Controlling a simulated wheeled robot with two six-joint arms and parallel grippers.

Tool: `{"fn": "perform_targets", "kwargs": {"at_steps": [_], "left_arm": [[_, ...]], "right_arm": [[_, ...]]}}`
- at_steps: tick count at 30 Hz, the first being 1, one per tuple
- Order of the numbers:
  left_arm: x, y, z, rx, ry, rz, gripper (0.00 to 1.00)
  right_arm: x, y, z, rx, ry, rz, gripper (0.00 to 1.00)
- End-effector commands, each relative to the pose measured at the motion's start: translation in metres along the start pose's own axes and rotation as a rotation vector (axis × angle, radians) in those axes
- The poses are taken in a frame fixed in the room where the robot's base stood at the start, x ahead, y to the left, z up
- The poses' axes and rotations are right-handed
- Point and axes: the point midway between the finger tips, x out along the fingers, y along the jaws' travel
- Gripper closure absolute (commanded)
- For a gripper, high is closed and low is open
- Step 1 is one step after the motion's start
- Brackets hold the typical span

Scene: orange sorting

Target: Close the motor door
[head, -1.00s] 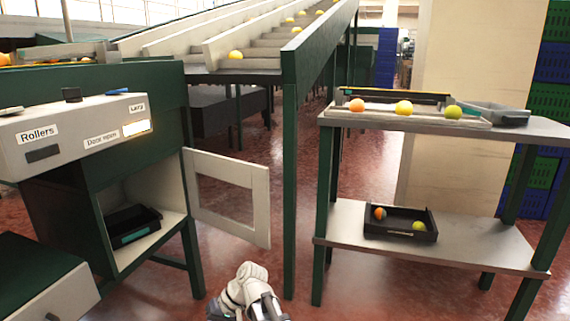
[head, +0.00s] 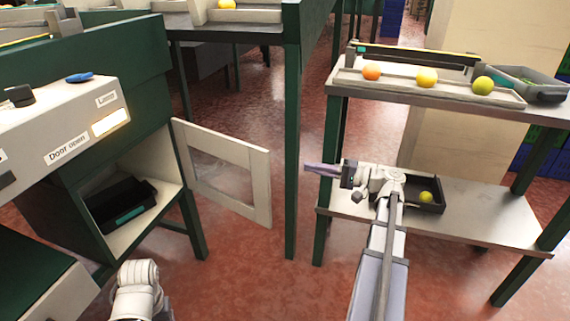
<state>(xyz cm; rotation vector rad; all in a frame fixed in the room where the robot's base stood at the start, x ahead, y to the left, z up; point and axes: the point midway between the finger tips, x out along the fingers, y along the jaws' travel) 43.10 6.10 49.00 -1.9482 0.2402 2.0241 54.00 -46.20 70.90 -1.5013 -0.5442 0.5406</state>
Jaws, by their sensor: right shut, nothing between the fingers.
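The motor door (head: 254,172) is a pale framed panel with a see-through middle. It stands swung open to the right of the motor compartment (head: 150,172), which is open at the front and holds a dark bin (head: 122,207). My right gripper (head: 308,169) is shut and empty, pointing left. In the picture it sits to the right of the door, past the green post, with a visible gap to the door. Part of my left arm (head: 138,288) shows at the bottom left; its gripper is out of view.
A green post (head: 291,150) stands just right of the door. A metal shelf (head: 490,215) on the right carries a black tray (head: 432,206); a pale tray (head: 390,86) with fruit sits above. The control panel (head: 50,130) overhangs the compartment. Red floor lies open below the door.

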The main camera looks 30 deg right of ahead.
Motion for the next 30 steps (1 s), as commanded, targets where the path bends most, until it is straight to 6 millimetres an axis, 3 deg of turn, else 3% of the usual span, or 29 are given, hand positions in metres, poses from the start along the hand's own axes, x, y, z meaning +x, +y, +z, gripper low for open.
{"fn": "perform_targets", "kwargs": {"at_steps": [5, 17, 21, 30], "left_arm": [[0.0, 0.0, 0.0, 0.0, 0.0, 0.0, 0.31], [0.0, 0.0, 0.0, 0.0, 0.0, 0.0, 0.31], [0.0, 0.0, 0.0, 0.0, 0.0, 0.0, 0.31], [0.0, 0.0, 0.0, 0.0, 0.0, 0.0, 0.31]], "right_arm": [[0.024, 0.001, 0.001, 0.0, -0.005, 0.001, 1.0], [0.103, 0.001, 0.003, 0.0, -0.005, 0.002, 1.0], [0.103, 0.001, 0.026, 0.0, -0.002, 0.002, 1.0], [0.107, 0.001, 0.04, -0.001, -0.002, 0.002, 1.0]]}}
